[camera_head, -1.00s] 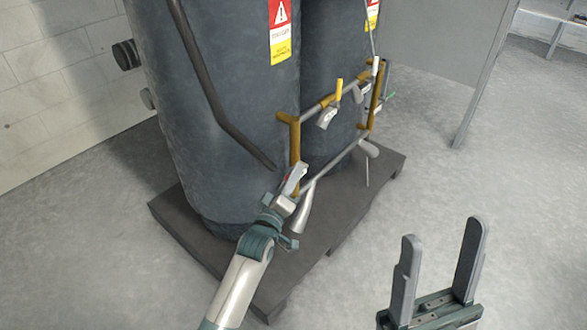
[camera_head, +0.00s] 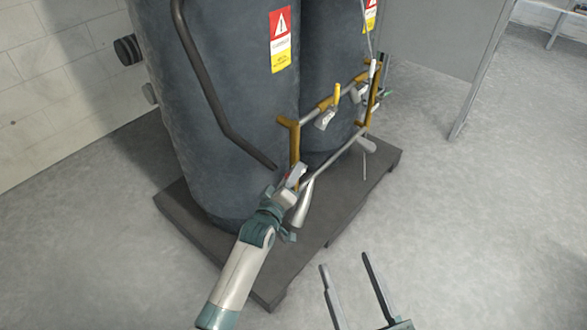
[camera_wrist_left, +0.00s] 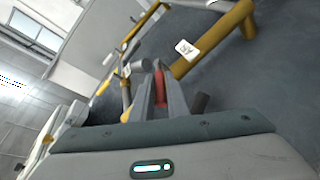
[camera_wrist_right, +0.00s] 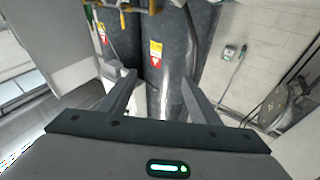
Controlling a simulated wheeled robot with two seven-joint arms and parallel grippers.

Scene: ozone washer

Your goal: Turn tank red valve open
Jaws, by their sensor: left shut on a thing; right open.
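The red valve handle (camera_wrist_left: 161,88) shows between the two fingers of my left gripper (camera_wrist_left: 160,76) in the left wrist view. The fingers are shut on it. In the head view, my left gripper (camera_head: 291,180) is at the lower near corner of the pipe frame, beside the dark tank (camera_head: 230,110); the red handle is mostly hidden there by the fingers. My right gripper (camera_head: 345,262) is open and empty, at the bottom of the head view, well apart from the pipes. Its spread fingers also show in the right wrist view (camera_wrist_right: 157,88).
A yellow-handled valve (camera_head: 338,93) is on the upper pipe, up and right of my left gripper. Brown and grey pipes run along the tanks. The tanks stand on a dark pallet (camera_head: 180,207). The floor to the right (camera_head: 480,200) is clear.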

